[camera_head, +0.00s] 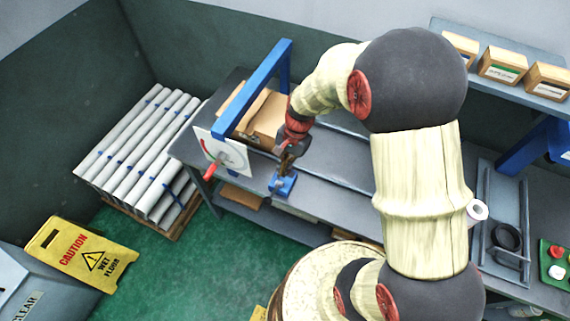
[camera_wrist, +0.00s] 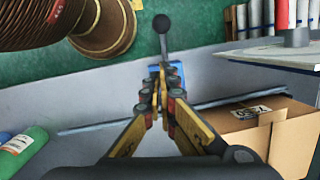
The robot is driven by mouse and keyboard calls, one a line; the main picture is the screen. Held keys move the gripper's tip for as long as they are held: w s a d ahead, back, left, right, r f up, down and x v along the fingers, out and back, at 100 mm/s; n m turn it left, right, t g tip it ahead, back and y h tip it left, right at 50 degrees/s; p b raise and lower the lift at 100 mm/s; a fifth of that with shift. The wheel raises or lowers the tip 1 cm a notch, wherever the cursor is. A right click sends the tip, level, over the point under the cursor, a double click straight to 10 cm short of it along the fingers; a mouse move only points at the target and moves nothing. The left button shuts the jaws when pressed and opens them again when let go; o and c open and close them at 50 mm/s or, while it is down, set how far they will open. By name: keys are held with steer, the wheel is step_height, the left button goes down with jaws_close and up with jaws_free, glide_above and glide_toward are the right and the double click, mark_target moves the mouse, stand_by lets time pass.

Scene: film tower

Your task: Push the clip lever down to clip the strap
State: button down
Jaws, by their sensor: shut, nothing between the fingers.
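The clip shows in the wrist view as a blue base (camera_wrist: 153,70) with a grey lever ending in a dark round knob (camera_wrist: 161,23), beyond my fingertips. In the head view the blue base (camera_head: 283,185) sits near the front edge of the bench. My gripper (camera_wrist: 162,76) is shut and empty, its fingertips overlapping the base in the picture. In the head view my gripper (camera_head: 286,164) is just above the base; I cannot tell whether it touches. A thin grey strip (camera_wrist: 225,99), perhaps the strap, runs across the bench behind the fingers.
A blue frame (camera_head: 247,95) stands over a cardboard box (camera_head: 268,118) on the bench (camera_head: 335,185). A white panel with a red handle (camera_head: 212,170) is left of the clip.

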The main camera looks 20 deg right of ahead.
glide_above(276, 188)
steer(key=s+d, duration=0.1)
steer(key=d, duration=0.1)
steer(key=d+x, duration=0.1)
steer(key=x, duration=0.4)
steer(key=a, duration=0.1)
steer(key=s+a+f, duration=0.1)
steer(key=shift+s+a+f, duration=0.25)
steer(key=shift+a+f, duration=0.1)
steer(key=shift+a, duration=0.05)
